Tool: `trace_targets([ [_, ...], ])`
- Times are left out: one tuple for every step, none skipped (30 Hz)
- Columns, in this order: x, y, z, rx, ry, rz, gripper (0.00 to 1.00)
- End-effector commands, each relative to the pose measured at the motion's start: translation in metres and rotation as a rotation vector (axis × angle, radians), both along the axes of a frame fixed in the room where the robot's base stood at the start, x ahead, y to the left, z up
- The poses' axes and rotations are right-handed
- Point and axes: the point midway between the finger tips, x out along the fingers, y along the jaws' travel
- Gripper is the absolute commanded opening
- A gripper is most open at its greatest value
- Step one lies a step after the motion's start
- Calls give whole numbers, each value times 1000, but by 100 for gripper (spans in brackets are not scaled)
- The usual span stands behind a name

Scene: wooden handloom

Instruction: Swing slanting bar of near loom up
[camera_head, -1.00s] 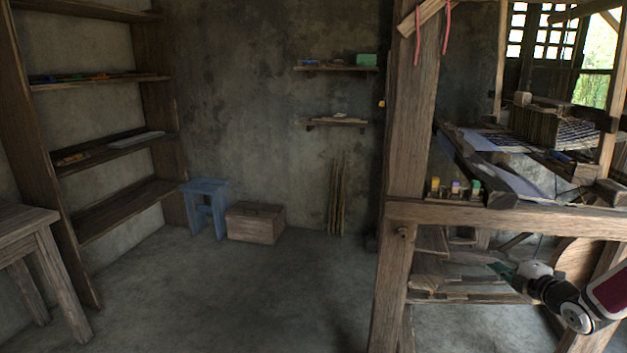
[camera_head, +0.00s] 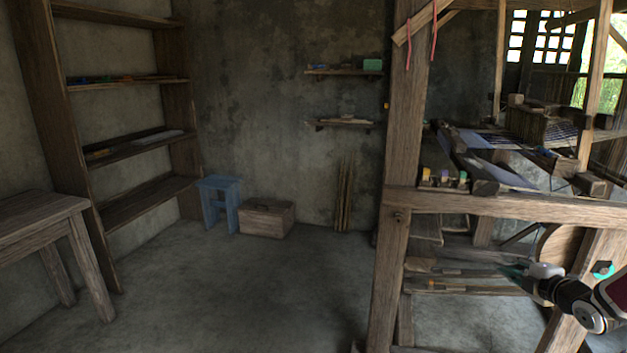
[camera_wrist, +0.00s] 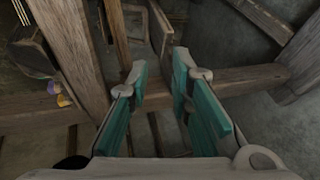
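The near loom's wooden frame has a thick upright post (camera_head: 405,120) and a long horizontal rail (camera_head: 520,205) in the head view. A short slanting bar (camera_head: 421,22) crosses the post near the top of the picture; I cannot tell whether it is the task's bar. My gripper (camera_head: 513,270) is low at the right, below the rail and far from that bar. In the wrist view my gripper (camera_wrist: 162,75) has its teal fingers apart with nothing held between them. Loom beams (camera_wrist: 225,85) lie beyond the fingers.
A slatted lower shelf (camera_head: 465,285) lies beside my gripper. Small coloured objects (camera_head: 443,178) stand above the rail. A blue stool (camera_head: 218,203), a wooden box (camera_head: 267,218) and a table (camera_head: 40,220) are farther left. The floor (camera_head: 240,300) between is clear.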

Motion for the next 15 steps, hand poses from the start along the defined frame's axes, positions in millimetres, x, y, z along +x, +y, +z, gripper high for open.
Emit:
trace_targets([
  [1,2,4,1,14,-6,20],
  [2,4,6,3,22,-11,20],
  [2,5,8,6,36,-18,20],
  [2,7,10,9,46,-24,20],
  [2,8,13,12,58,-33,20],
  [3,10,16,17,75,-43,20],
  [3,12,19,20,88,-53,20],
  [3,14,22,23,101,-63,20],
  [2,16,26,30,119,-78,20],
  [2,19,29,34,135,-89,20],
  [1,21,33,40,150,-102,20],
  [0,25,38,46,171,-122,20],
  [-1,28,42,55,188,-137,20],
  [-3,31,48,61,204,-155,20],
  [-6,36,55,71,230,-183,20],
])
